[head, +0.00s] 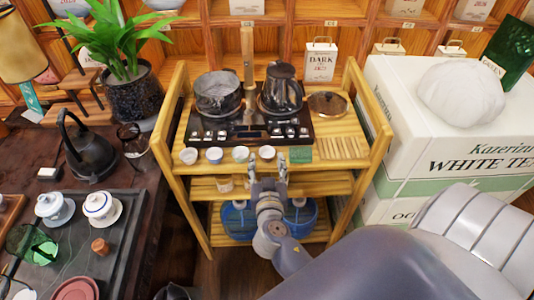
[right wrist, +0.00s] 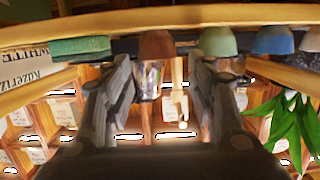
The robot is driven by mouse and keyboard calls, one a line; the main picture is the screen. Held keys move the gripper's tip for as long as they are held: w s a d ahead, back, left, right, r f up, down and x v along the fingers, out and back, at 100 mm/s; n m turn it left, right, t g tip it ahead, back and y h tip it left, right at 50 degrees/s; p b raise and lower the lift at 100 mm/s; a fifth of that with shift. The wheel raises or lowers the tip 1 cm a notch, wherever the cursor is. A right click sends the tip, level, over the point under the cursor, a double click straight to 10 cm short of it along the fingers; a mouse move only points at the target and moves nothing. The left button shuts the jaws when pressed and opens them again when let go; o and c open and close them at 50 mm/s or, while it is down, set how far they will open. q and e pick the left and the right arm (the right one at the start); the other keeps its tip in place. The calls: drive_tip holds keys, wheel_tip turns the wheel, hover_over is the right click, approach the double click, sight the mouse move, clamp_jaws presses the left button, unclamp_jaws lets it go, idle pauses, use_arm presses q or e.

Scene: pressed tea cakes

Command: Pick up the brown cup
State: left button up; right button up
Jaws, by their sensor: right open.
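The brown cup (right wrist: 156,45) shows in the right wrist view at the shelf edge, between a green block and a pale green cup. In the head view, the small cup (head: 267,153) at the right end of the cup row matches it; its inside looks pale. My right gripper (head: 268,163) is open at the front of the wooden cart, just before this cup. In the right wrist view, the fingers (right wrist: 158,62) stand apart on either side of the cup, with space between. I cannot tell how far the cup is between them. My left gripper is not in view.
A pale green cup (right wrist: 218,42) and a blue cup (right wrist: 272,40) stand close beside it. The green block (head: 301,154) is on its other side. Behind are a pot (head: 217,92) and a kettle (head: 282,88). A tea table (head: 130,235) stands left, white boxes (head: 440,120) right.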

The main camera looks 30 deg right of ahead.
sight(267, 148)
drive_tip(key=p+x, duration=0.1)
drive_tip(key=x, duration=0.1)
drive_tip(key=p+x, duration=0.1)
drive_tip(key=x, duration=0.1)
drive_tip(key=shift+d+f, duration=0.25)
drive_tip(key=shift+f, duration=0.05)
drive_tip(key=shift+w+d+f, duration=0.15)
drive_tip(key=shift+w+d, duration=0.05)
drive_tip(key=shift+w, duration=0.15)
drive_tip(key=c, duration=0.8)
